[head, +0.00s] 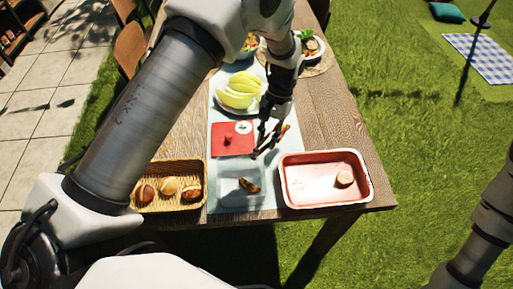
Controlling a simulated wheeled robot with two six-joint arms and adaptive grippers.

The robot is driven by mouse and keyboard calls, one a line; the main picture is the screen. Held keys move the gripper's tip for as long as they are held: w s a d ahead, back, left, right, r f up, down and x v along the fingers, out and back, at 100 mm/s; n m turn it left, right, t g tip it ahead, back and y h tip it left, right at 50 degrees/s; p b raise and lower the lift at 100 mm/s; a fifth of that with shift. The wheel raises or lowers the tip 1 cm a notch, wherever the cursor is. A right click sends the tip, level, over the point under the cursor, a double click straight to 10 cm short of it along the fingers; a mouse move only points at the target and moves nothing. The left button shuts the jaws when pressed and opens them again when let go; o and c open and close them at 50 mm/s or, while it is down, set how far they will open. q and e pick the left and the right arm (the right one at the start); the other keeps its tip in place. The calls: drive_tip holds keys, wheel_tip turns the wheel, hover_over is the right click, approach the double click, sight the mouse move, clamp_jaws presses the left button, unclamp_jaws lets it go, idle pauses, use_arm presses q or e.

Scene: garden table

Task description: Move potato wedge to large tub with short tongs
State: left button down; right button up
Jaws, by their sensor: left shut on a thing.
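My left gripper (272,128) is above the middle of the table and is shut on the short tongs (283,133), which look thin and dark, with their tips hanging down. A brown piece that looks like the potato wedge (249,186) lies in a small clear tub (227,198) at the near edge, below and left of the tongs, apart from them. The large tub (290,190) is pinkish red with a pale rim, to the right of the clear tub. A round beige piece (345,178) lies in it. My right gripper is out of view.
A wicker basket (170,208) with several brown and pale round items stands at left. A red cloth (226,143), a plate of pale green wedges (240,90), a bowl (250,46) and another plate (308,48) lie farther back. Bare wood is free at right.

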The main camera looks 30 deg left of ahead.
use_arm(q)
drive_tip(key=shift+d, duration=0.1)
drive_tip(key=s+d+r+n+t+h+p, duration=0.4)
drive_tip(key=s+r+n+p, duration=0.4)
drive_tip(key=n, duration=0.9)
drive_tip(key=s+h+p, duration=0.1)
drive_tip(key=s+p, duration=0.1)
drive_tip(key=p, duration=0.2)
drive_tip(key=shift+s+d+r, duration=0.2)
drive_tip(key=shift+d, duration=0.2)
